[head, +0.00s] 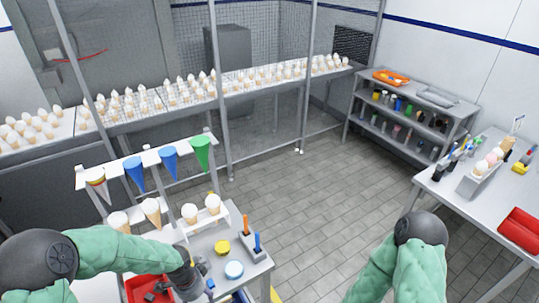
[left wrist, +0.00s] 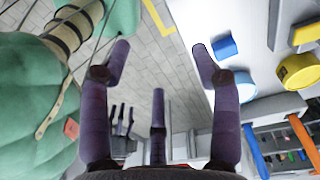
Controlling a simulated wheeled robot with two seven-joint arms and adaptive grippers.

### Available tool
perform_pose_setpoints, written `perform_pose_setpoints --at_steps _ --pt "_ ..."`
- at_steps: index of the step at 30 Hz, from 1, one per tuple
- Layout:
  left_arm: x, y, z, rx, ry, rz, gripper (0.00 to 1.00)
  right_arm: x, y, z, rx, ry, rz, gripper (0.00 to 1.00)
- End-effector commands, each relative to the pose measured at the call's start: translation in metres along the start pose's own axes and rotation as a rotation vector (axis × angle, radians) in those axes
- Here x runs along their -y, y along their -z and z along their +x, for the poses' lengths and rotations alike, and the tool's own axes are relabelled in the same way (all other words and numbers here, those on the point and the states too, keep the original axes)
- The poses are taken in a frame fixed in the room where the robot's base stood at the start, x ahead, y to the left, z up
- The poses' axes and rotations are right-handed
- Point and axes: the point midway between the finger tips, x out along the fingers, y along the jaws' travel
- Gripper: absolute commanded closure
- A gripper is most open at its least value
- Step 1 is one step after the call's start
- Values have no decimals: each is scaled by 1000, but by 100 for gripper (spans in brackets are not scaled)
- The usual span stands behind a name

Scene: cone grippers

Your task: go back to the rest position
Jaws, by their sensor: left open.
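My left gripper (head: 190,278) is low over the near table in the head view, beside the red tray. In the left wrist view its dark purple fingers (left wrist: 161,62) stand wide apart with nothing between them. My right arm comes in at the lower right of the head view, with its gripper out of frame. Small purple finger shapes (left wrist: 121,120) far back in the left wrist view look like my right gripper; whether they are open or shut is too small to tell.
The near table (head: 250,262) holds a red tray (head: 140,284), a yellow tub (head: 222,247), a blue-white tub (head: 234,269), upright tools and a cone rack (head: 150,160). A counter (head: 480,205) stands right, with a red tray (head: 521,230). The tiled floor between is clear.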

Motion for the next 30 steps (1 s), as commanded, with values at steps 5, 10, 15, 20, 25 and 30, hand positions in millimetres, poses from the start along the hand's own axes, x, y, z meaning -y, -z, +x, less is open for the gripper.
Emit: perform_pose_setpoints --at_steps 5,10,15,20,25,30 --pt "-17 11 31 -45 -45 -93 37 -4 0 11 1 0 1 47" --pt "-37 24 67 -96 -97 -226 37 -9 0 24 1 0 1 47" --pt "-69 38 121 -150 -172 -454 37 -16 1 44 1 0 1 47" --pt "-99 45 174 -176 -231 -725 37 -23 2 65 1 0 1 47" --pt "-125 42 220 -170 -256 -994 37 -30 2 83 1 0 1 47" --pt "-140 35 245 -155 -252 -1161 37 -33 3 93 1 0 1 47"
